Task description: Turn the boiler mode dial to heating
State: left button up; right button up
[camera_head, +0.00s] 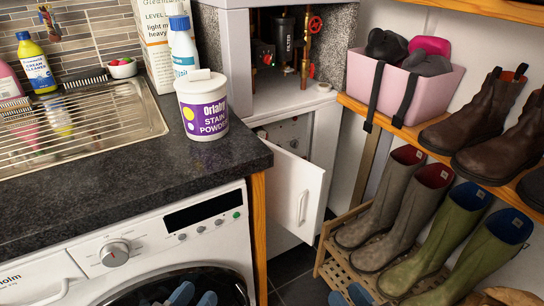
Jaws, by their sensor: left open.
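The boiler (235,50) stands at the back centre, a white casing with pipes showing in its upper opening. Its lower white flap door (295,190) hangs open. Behind it a grey control panel (285,130) shows partly, with small dark details; I cannot make out the mode dial or its setting. The door and the counter hide part of the panel. My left gripper (194,297) shows only its blue-grey fingertips, apart, at the bottom edge before the washing machine. My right gripper (348,297) shows two fingertips apart at the bottom edge, below the boot rack. Both are far from the panel.
The dark counter (130,170) with a stain powder tub (202,105) juts out left of the boiler. The washing machine (200,262) has its own dial (114,253). Wellies stand on a wooden rack (335,255) at right. A pink box (430,95) sits on a shelf above.

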aim_at(294, 143)
jog(key=i+l+u, duration=0.15)
jog(key=u, duration=0.3)
jog(key=i+l+u, duration=0.3)
jog(key=i+j, duration=0.05)
jog(key=i, duration=0.05)
